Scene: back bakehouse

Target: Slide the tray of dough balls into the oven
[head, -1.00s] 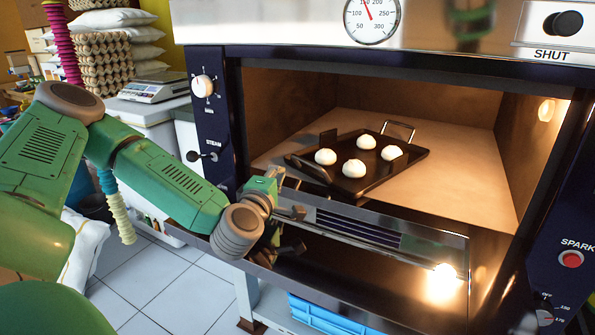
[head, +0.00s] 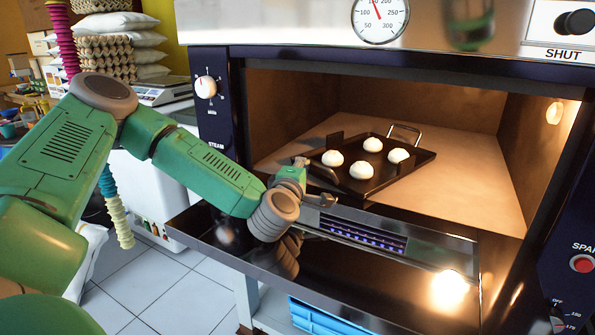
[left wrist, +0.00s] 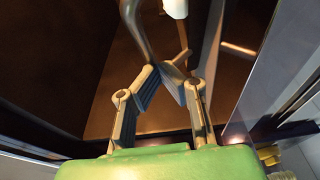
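The dark tray (head: 385,181) lies on the oven floor, turned at an angle, with several white dough balls (head: 361,170) on it. Its far handle (head: 405,131) points into the oven and its near handle faces the opening. My left gripper (head: 325,197) is over the lowered oven door (head: 405,278), close to the near handle. In the left wrist view my left fingers (left wrist: 161,72) lean together with their tips close, right by a curved metal handle (left wrist: 131,22). I cannot tell whether the handle is between them. My right gripper is out of view.
A scale (head: 160,90), egg trays and sacks stand at the left. A blue crate (head: 325,317) is under the door.

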